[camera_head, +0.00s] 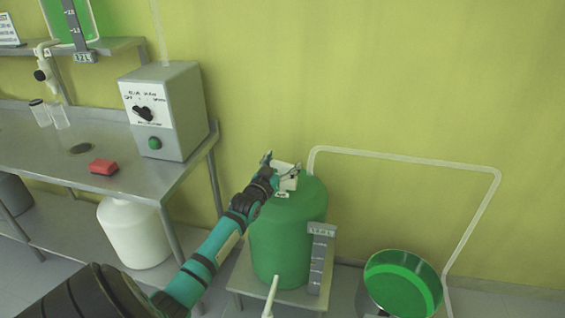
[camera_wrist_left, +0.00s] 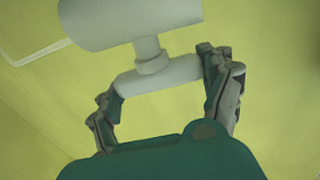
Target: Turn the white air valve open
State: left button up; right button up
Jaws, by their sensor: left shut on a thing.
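The white air valve (camera_head: 285,169) sits on top of the green tank (camera_head: 288,235) in the head view. In the left wrist view the valve (camera_wrist_left: 150,62) shows as a wide white cylinder with a short stem and a white crosspiece below it. My left gripper (camera_head: 277,169) reaches the valve from the left side of the tank. In the left wrist view the fingers of my left gripper (camera_wrist_left: 172,80) close on the two ends of the white crosspiece. Part of the valve is hidden behind the fingers in the head view. My right gripper is not in view.
A steel bench (camera_head: 130,180) at the left holds a grey control box (camera_head: 180,105) and a red block (camera_head: 104,167). A white pipe (camera_head: 410,158) runs from the tank to the right. A green round vessel (camera_head: 403,283) stands at the lower right.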

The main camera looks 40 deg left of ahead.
pick_arm(q)
jog(key=shift+r+n+g+y+p, duration=0.3)
jog(key=shift+r+n+y+p, duration=0.3)
jog(key=shift+y+p, duration=0.4)
jog(key=shift+f+n+g+y+p, duration=0.2)
jog(key=shift+n+g+y+p, duration=0.1)
jog(key=shift+n+y+p, duration=0.3)
jog(key=shift+f+g+y, duration=0.15)
jog(key=shift+g+y, duration=0.15)
jog(key=shift+y, duration=0.1)
jog(key=shift+f, duration=0.1)
jog(key=o, duration=1.1)
jog(key=shift+f, duration=0.1)
jog(key=shift+s+d+f, duration=0.1)
jog(key=shift+s+d, duration=0.05)
jog(key=shift+s, duration=0.1)
jog(key=v, duration=1.1)
jog(key=shift+s, duration=0.2)
